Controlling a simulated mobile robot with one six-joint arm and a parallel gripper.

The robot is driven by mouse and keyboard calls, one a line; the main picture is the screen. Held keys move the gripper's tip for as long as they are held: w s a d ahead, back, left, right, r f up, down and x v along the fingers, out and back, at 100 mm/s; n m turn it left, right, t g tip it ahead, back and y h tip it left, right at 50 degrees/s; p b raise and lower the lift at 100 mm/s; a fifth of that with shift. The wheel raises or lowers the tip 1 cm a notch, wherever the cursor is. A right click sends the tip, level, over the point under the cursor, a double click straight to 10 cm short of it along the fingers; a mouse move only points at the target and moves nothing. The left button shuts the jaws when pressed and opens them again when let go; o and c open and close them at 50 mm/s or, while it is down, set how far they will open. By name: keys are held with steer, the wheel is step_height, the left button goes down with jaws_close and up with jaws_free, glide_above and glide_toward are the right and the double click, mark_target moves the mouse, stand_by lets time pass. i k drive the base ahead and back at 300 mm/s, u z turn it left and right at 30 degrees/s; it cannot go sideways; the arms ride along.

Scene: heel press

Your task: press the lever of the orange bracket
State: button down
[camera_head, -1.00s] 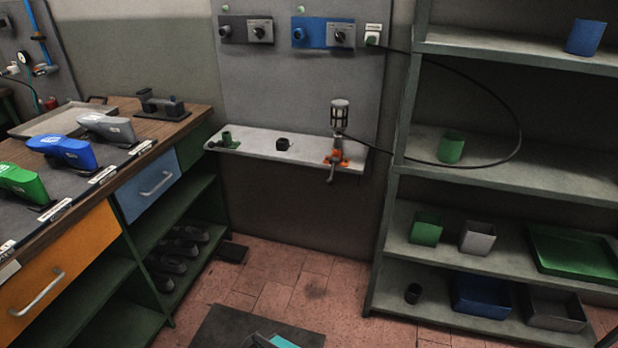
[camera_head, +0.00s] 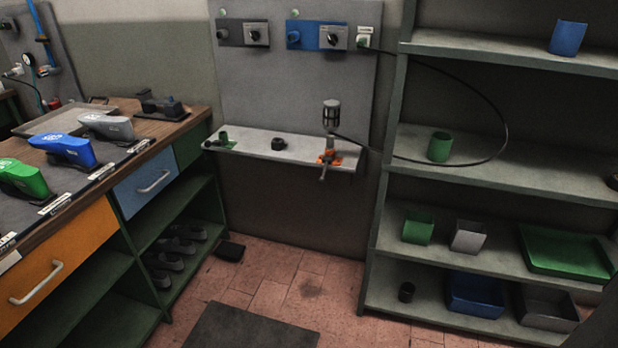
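The orange bracket (camera_head: 328,158) sits on the right part of a narrow grey wall shelf (camera_head: 300,152). A grey lever (camera_head: 323,172) hangs from the bracket, pointing down past the shelf's front edge. A grey cylinder with a dark cage (camera_head: 331,115) stands above the bracket, and a black cable runs by it. My gripper does not show in this view.
A workbench (camera_head: 190,125) with colored shoe-like pieces stands at the left. A shelving unit (camera_head: 395,190) with bins stands at the right. A dark mat (camera_head: 252,328) lies on the tiled floor. The floor before the wall shelf is otherwise mostly clear.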

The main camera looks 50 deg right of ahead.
mark_target(322, 180)
steer(key=z, duration=0.05)
steer(key=i, duration=1)
steer(key=u, duration=0.05)
